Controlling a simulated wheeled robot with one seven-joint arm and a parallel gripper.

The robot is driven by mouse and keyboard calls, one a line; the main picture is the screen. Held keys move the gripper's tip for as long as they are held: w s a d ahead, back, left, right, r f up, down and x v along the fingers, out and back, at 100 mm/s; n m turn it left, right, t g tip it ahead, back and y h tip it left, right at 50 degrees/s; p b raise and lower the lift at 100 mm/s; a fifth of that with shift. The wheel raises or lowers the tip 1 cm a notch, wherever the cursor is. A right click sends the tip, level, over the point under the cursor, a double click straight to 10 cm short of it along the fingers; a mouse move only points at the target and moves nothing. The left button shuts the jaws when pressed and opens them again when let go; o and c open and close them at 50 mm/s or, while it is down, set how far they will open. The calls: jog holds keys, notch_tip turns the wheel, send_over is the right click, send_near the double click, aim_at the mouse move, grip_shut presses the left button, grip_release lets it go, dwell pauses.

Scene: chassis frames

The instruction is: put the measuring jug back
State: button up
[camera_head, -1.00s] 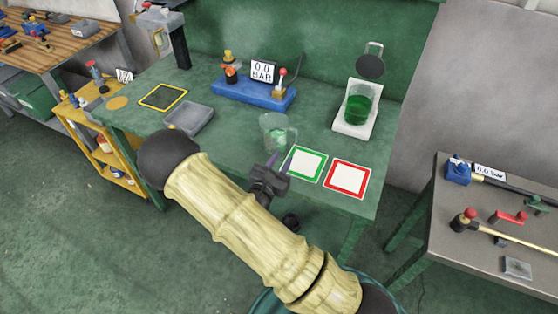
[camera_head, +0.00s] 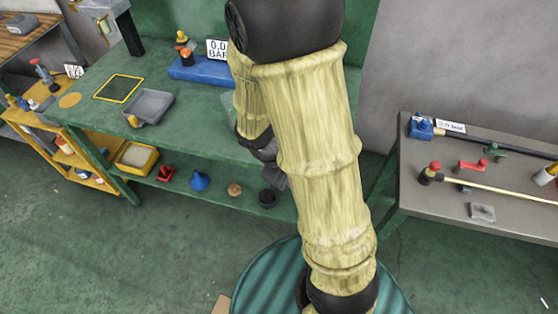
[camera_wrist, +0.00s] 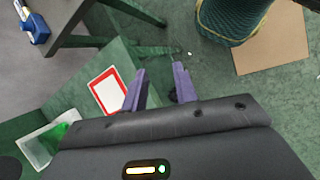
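My gripper (camera_wrist: 159,84) shows in the wrist view with its two purple fingers apart and nothing between them. The floor and a table leg show behind the fingers. The red-framed white square (camera_wrist: 108,92) lies on the green bench left of my fingers.
A grey tray (camera_head: 160,99) and a yellow-framed square (camera_head: 119,88) lie on the green bench. A blue gauge unit (camera_head: 200,71) stands behind. Several small items sit on the lower shelf. A grey side table (camera_head: 470,150) with tools stands right.

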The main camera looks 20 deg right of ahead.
jog(key=w+a+r+m+t+y, duration=0.2)
jog(key=a+r+m+t+y, duration=0.2)
jog(key=r+m+y, duration=0.1)
jog(key=shift+a+r+m, duration=0.15)
jog(key=shift+r+m, duration=0.6)
jog(key=shift+m, duration=0.25)
jog(key=shift+c, duration=0.2)
